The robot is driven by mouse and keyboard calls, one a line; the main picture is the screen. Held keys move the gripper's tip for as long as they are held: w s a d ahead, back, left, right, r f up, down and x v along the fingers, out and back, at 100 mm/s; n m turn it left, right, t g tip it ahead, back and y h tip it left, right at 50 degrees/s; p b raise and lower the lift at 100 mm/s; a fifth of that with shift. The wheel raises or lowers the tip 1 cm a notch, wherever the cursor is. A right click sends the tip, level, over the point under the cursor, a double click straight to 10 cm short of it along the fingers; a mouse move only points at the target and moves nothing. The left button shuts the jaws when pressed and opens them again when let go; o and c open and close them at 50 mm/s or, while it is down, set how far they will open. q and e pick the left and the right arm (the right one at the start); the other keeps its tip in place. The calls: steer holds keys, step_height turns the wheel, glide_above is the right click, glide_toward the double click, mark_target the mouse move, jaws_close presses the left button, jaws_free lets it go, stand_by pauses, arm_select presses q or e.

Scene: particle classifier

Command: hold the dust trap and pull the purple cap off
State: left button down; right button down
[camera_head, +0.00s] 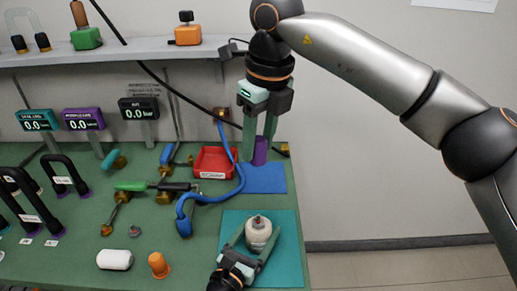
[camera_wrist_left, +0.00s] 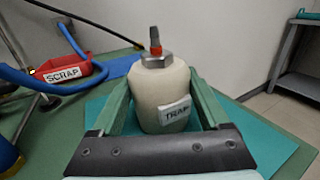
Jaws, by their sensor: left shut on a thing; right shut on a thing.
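The dust trap (camera_head: 258,235), a cream bottle with a metal nut and a red-tipped fitting on top, stands upright over the teal mat at front right. It also shows in the left wrist view (camera_wrist_left: 162,90), with a "TRAP" label on its front. My left gripper (camera_head: 256,243) is shut on its body, one finger on each side. The purple cap (camera_head: 261,150) is off the trap. My right gripper (camera_head: 260,145), pointing down, is shut on the cap at the back edge of the blue mat. I cannot tell whether the cap touches the mat.
The red scrap tray (camera_head: 215,160) is left of the right gripper. A blue hose (camera_head: 225,193) curves between tray and trap. A white cylinder (camera_head: 114,259) and an orange stopper (camera_head: 158,264) are left of the left gripper. The blue mat (camera_head: 264,180) is otherwise bare.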

arm_select(q)
jaws_free()
steer(key=shift+s, duration=0.15)
